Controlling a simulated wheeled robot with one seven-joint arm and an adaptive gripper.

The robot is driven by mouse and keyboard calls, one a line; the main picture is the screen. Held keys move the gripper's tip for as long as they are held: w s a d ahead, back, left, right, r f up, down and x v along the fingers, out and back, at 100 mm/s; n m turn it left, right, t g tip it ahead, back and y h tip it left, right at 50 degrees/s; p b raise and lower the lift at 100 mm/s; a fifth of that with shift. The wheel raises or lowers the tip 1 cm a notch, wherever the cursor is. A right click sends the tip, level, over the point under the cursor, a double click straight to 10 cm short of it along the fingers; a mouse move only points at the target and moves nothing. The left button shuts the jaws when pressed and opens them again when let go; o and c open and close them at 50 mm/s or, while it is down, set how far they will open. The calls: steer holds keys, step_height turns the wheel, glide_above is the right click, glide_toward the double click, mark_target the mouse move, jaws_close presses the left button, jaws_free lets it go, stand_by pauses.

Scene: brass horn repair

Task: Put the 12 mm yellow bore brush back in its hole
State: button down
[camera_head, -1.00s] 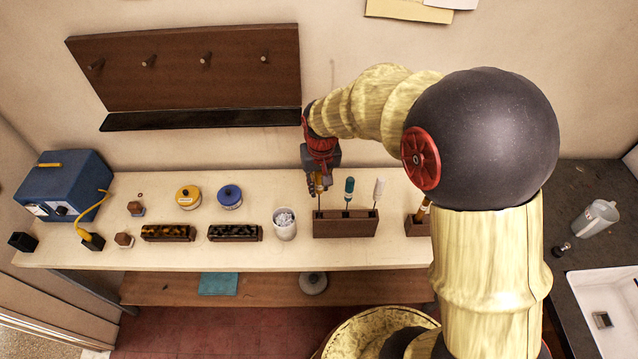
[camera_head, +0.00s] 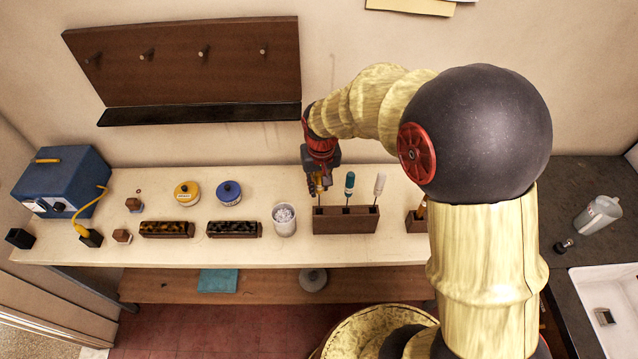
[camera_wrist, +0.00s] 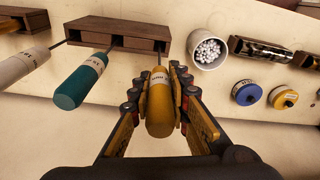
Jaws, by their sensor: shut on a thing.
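The yellow-handled bore brush (camera_wrist: 160,108) is between the fingers of my gripper (camera_wrist: 160,95), which is shut on its handle. Its thin shaft points toward the dark wooden brush block (camera_head: 346,222), at the block's left end in the head view. The shaft end meets the block at that end hole; I cannot tell how deep it sits. The block also shows in the wrist view (camera_wrist: 118,36). My gripper also shows in the head view (camera_head: 318,183), just above the block. The writing on the handle label is too small to read.
A teal-handled brush (camera_head: 349,184) and a white-handled brush (camera_head: 379,185) stand in the block beside the yellow one. A white cup of small pale pieces (camera_head: 284,222) stands just left of the block. A smaller wooden block (camera_head: 415,224) stands to the right.

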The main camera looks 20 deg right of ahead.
mark_target(320, 174)
steer(key=shift+f+b, duration=0.5)
steer(key=shift+f, duration=0.3)
steer(key=c, duration=1.6)
jaws_free()
steer(key=r, duration=0.4)
steer(key=s+r, duration=0.1)
steer(key=r, duration=0.7)
steer(key=shift+s+a, duration=0.1)
steer(key=shift+s, duration=0.15)
steer(key=shift+f, duration=0.1)
steer(key=shift+s+f, duration=0.1)
steer(key=s+t+b, duration=0.1)
steer(key=s+b, duration=0.2)
steer(key=s, duration=0.3)
steer(key=s+n+t+b, duration=0.1)
steer(key=s+b, duration=0.3)
steer(key=s, duration=0.3)
steer(key=s+t+b, duration=0.2)
steer(key=s+b, duration=0.2)
steer(key=s, duration=0.3)
steer(key=shift+s+f, duration=0.25)
steer(key=shift+f, duration=0.1)
